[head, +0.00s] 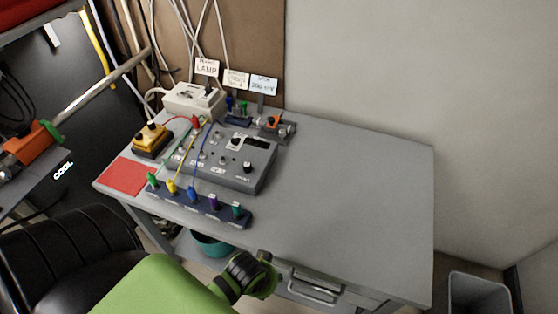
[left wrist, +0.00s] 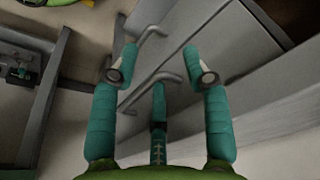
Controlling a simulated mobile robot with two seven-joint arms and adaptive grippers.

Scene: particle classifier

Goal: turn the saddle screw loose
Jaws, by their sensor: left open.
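I cannot make out for sure which part is the saddle screw. Small knobs sit on the grey control box (head: 225,160) on the table, and an orange-and-black piece (head: 274,122) sits behind it, too small to read. My left gripper (head: 270,276) is at the table's front edge, left of the drawer handle (head: 315,292). In the left wrist view my left gripper (left wrist: 160,68) has its fingers spread with nothing held between them. Drawer handles (left wrist: 150,37) show behind the fingertips, apparently not gripped. My right gripper does not show.
The grey table (head: 350,190) is clear on its right. A strip of coloured plugs (head: 202,204), a yellow box (head: 151,140) and a red mat (head: 124,176) fill its left. An orange fitting with a metal bar (head: 100,85) stands far left. A bin (head: 478,295) stands right.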

